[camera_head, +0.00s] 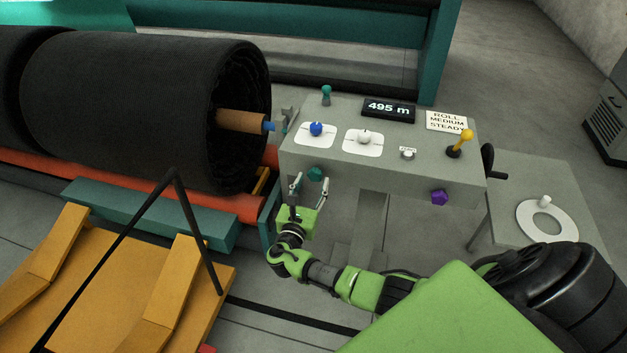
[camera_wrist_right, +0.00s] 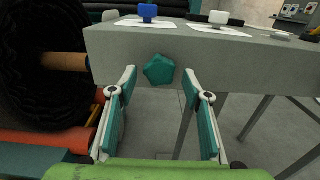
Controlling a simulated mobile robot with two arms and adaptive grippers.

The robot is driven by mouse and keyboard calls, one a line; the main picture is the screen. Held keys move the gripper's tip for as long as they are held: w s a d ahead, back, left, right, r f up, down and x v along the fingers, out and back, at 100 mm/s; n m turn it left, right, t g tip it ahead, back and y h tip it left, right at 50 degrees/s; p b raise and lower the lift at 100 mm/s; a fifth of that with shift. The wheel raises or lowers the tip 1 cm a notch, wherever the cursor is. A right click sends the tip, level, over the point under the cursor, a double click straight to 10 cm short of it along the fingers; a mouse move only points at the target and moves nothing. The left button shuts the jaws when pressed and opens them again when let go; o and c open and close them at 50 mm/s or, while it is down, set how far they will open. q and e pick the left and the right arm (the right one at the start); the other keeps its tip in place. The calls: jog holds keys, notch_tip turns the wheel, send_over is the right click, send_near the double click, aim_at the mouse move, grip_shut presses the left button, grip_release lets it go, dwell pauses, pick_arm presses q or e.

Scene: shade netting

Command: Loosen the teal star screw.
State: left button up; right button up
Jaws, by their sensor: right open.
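The teal star screw (camera_head: 315,173) is on the front face of the grey control box (camera_head: 375,165), near its left end. In the right wrist view the teal star screw (camera_wrist_right: 159,70) shows ahead, between and just beyond the fingertips. My right gripper (camera_head: 310,184) is open in front of the screw, one finger on each side, with nothing held. In the right wrist view my right gripper (camera_wrist_right: 160,80) has its fingers spread wide; I cannot tell that either touches the screw. My left gripper is not in view.
A purple star screw (camera_head: 439,198) is on the same front face, to the right. Blue (camera_head: 316,129) and white (camera_head: 364,137) knobs and a yellow lever (camera_head: 461,142) stand on top. A black netting roll (camera_head: 140,110) lies to the left. A side table (camera_head: 575,195) stands right.

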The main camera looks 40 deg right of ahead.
jog(key=shift+b+x, duration=0.55)
jog(key=shift+x, duration=0.7)
grip_shut()
jog(key=shift+r+n+p, duration=0.2)
jog(key=shift+n+p, duration=0.45)
jog(key=shift+n, duration=0.05)
grip_release()
jog(key=shift+f, duration=0.25)
